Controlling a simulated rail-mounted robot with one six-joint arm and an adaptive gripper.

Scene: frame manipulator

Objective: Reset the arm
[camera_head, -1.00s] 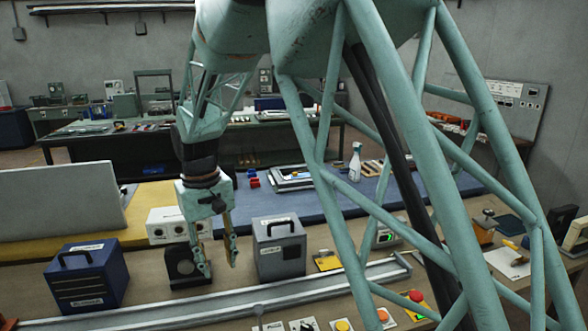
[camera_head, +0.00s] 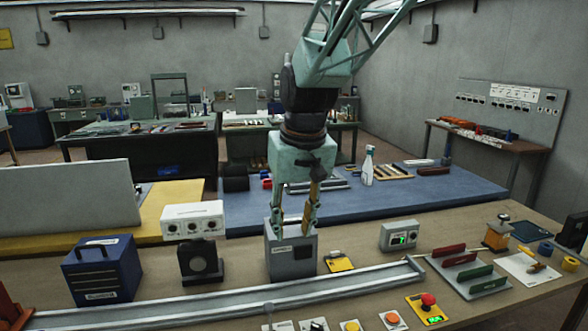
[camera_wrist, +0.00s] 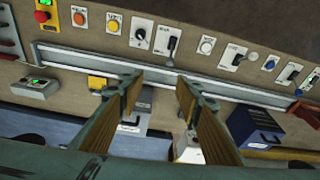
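My arm hangs down in the middle of the head view, with my gripper (camera_head: 295,226) pointing downward. Its two fingers are spread apart, with nothing seen held between them. In the head view they overlap the top of a grey box (camera_head: 291,262); I cannot tell whether they touch it. In the wrist view, my gripper (camera_wrist: 158,84) also shows two separated fingers over the bench, with an empty gap between the tips. The fingers hide part of the bench there.
A blue box (camera_head: 103,272), a black block (camera_head: 200,264) and a white knob box (camera_head: 192,220) stand left of the gripper. A metal rail (camera_head: 230,299) crosses the bench in front. A green-display device (camera_head: 399,236) and a spray bottle (camera_head: 367,166) stand to the right.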

